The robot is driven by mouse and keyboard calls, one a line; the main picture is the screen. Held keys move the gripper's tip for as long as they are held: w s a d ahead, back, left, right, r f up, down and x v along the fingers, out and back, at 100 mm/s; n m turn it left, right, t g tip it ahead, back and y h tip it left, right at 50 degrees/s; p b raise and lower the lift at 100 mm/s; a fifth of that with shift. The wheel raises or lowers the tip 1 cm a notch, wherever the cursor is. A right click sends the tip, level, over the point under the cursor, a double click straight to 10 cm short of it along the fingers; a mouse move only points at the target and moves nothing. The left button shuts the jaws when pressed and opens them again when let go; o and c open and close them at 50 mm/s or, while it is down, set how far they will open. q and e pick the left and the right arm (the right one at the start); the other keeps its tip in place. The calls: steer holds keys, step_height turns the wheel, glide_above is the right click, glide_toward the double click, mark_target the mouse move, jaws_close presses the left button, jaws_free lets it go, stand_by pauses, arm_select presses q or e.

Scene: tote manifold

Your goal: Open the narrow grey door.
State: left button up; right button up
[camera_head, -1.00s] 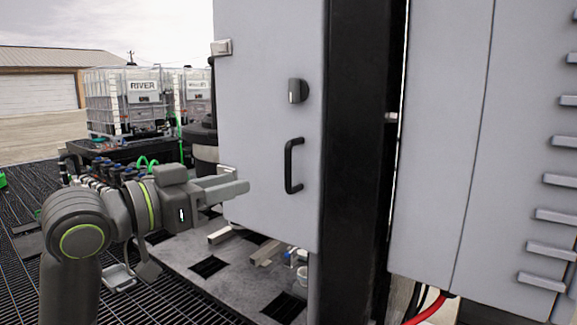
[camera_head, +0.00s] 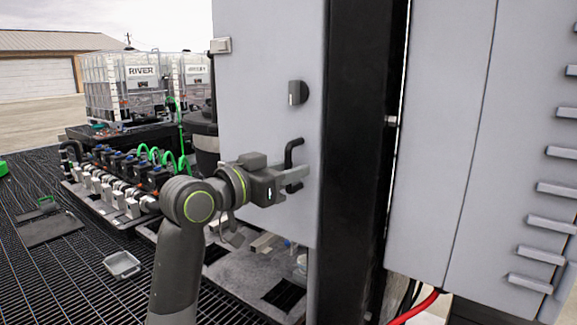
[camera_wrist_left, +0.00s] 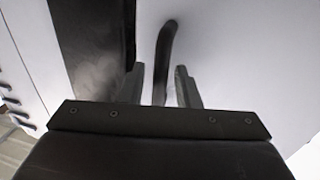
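The narrow grey door (camera_head: 250,95) stands closed beside a black post. It carries a dark latch knob (camera_head: 298,92) and, below it, a black bar handle (camera_head: 290,152). My left gripper (camera_head: 298,178) is at the lower part of the handle, its fingers pointing right. In the left wrist view the handle (camera_wrist_left: 164,60) runs down between the two open fingers (camera_wrist_left: 160,90), with a gap on the right side; contact on the left is hard to tell. The handle's lower end is hidden behind the gripper. My right gripper is not in view.
A black post (camera_head: 352,150) stands right of the door, with a wider grey cabinet (camera_head: 440,130) beyond it. A metal hinge (camera_head: 221,45) is at the door's left edge. A grey plate (camera_head: 240,270) with square holes lies below. Hoses and a manifold (camera_head: 115,185) are at left.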

arm_select(q)
jaws_close()
steer(key=shift+a, duration=0.1)
stand_by(0.4)
